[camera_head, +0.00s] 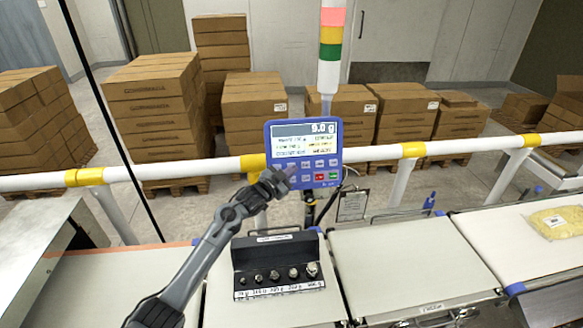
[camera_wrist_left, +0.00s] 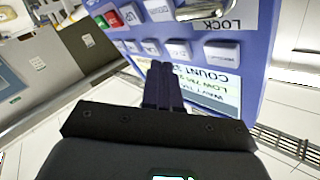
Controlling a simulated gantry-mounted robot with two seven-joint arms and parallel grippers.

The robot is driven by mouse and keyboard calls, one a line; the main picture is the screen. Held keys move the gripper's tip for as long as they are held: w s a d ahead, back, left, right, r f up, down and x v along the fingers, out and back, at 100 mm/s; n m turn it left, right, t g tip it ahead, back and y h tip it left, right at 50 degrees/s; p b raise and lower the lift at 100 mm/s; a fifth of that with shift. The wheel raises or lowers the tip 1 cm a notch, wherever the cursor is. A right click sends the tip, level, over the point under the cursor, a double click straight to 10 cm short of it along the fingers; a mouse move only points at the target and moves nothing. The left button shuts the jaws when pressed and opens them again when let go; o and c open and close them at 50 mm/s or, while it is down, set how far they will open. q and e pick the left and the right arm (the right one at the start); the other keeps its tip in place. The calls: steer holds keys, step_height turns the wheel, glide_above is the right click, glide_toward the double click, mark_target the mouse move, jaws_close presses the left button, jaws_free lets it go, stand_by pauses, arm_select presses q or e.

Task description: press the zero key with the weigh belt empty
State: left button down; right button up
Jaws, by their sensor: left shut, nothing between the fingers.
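The blue weighing terminal (camera_head: 304,137) stands on a post behind the belts, and its screen appears to read 9.0 g. Its lower face has rows of pale keys with one red and one green key. My left gripper (camera_head: 281,180) is shut and empty at the left side of the key rows. In the left wrist view its closed fingers (camera_wrist_left: 163,75) point at the pale keys (camera_wrist_left: 180,48) of the terminal; I cannot tell whether they touch one. The zero key's label is not readable. The middle belt (camera_head: 410,262) is bare; I cannot tell which belt is the weigh belt.
A black rack of several metal weights (camera_head: 278,264) stands on the belt section left of the bare one. A yellow bag (camera_head: 556,222) lies on the right belt. A white rail with yellow joints (camera_head: 385,153) runs behind. Stacked cartons (camera_head: 155,105) stand beyond it.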

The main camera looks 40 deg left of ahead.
arm_select(q)
steer(key=shift+w+a, duration=0.1)
steer(key=shift+w+a+f, duration=0.1)
steer(key=shift+w+a, duration=0.1)
steer(key=shift+w+a+f+b, duration=0.15)
steer(key=shift+w+a+b, duration=0.1)
steer(key=shift+b, duration=0.3)
stand_by(0.8)
stand_by(0.3)
steer(key=shift+s+d+r+p, duration=0.25)
steer(key=shift+s+d+p, duration=0.35)
steer(key=shift+p, duration=0.45)
